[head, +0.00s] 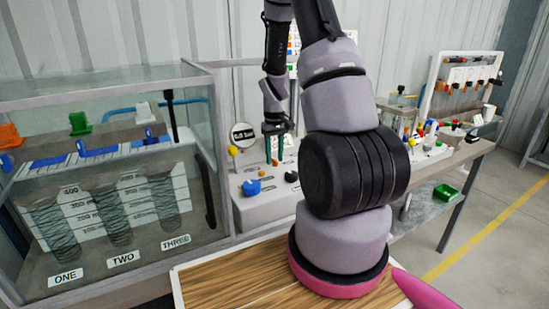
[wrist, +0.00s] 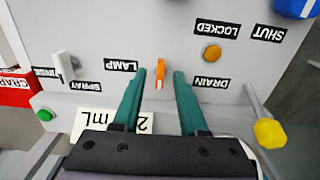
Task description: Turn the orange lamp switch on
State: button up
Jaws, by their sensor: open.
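The orange lamp switch (wrist: 160,74) is a small toggle on a light grey panel (wrist: 120,22), beside the upside-down LAMP label (wrist: 121,66). In the wrist view its narrow end points down toward my gripper. My gripper (wrist: 159,76) is open, with one teal fingertip on each side of the switch and a gap visible on both sides. I cannot tell how far the tips are from the panel. In the head view my gripper (head: 274,158) hangs in front of the control box (head: 270,208), and the switch is hard to make out there.
Near the switch are a white toggle (wrist: 65,66), an orange button (wrist: 212,53), a yellow-tipped lever (wrist: 269,133) and a green button (wrist: 45,115). A blue knob (head: 251,187) sits on the box. A glass tank (head: 110,180) stands left; a wooden top (head: 235,275) lies in front.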

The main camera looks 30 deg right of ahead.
jog(key=shift+f, duration=0.4)
grip_shut()
jog(key=m, duration=1.1)
jog(key=shift+m, duration=0.4)
dwell(0.4)
